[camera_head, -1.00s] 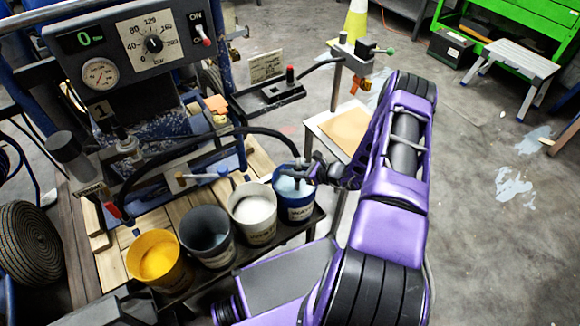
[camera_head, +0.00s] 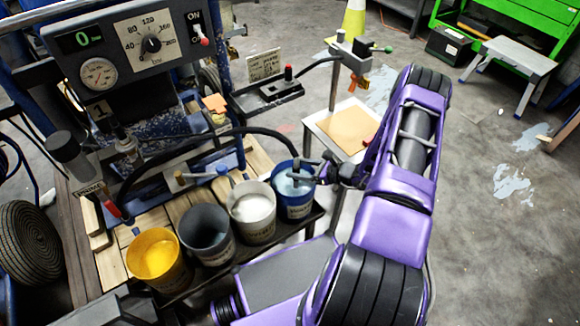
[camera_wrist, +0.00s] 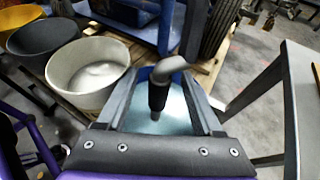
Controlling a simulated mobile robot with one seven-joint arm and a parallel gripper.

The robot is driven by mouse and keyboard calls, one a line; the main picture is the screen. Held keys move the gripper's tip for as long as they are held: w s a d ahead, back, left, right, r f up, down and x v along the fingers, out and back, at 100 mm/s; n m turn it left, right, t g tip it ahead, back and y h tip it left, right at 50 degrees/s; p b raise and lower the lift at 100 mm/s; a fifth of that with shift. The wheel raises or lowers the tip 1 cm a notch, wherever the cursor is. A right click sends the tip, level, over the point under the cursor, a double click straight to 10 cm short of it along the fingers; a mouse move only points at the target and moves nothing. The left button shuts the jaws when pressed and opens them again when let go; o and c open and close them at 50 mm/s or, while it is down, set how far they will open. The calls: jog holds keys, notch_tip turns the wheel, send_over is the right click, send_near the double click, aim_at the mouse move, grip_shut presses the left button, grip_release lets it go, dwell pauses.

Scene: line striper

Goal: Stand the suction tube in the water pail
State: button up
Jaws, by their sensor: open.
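The blue water pail (camera_head: 296,208) stands at the right end of the row of pails and holds pale blue water. The suction tube (camera_wrist: 158,94), a dark grip with a bent grey metal top, has its lower end in this pail's water in the wrist view. A black hose joins it in the head view (camera_head: 262,131). My gripper (camera_head: 308,172) is open at the pail's right rim. In the wrist view its two fingers (camera_wrist: 165,100) show on either side of the tube, with gaps to both. Whether the tube touches the pail's bottom is hidden.
A white pail (camera_head: 253,222), a dark grey pail (camera_head: 207,246) and a yellow pail (camera_head: 157,274) stand left of the blue one. The machine's gauge panel (camera_head: 130,50) rises behind. A small table (camera_head: 312,122) stands behind my gripper.

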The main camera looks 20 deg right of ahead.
jog(key=p+v, duration=0.1)
jog(key=v, duration=1.2)
jog(key=shift+s, duration=0.2)
jog(key=shift+d+r, duration=0.1)
jog(key=shift+d, duration=0.05)
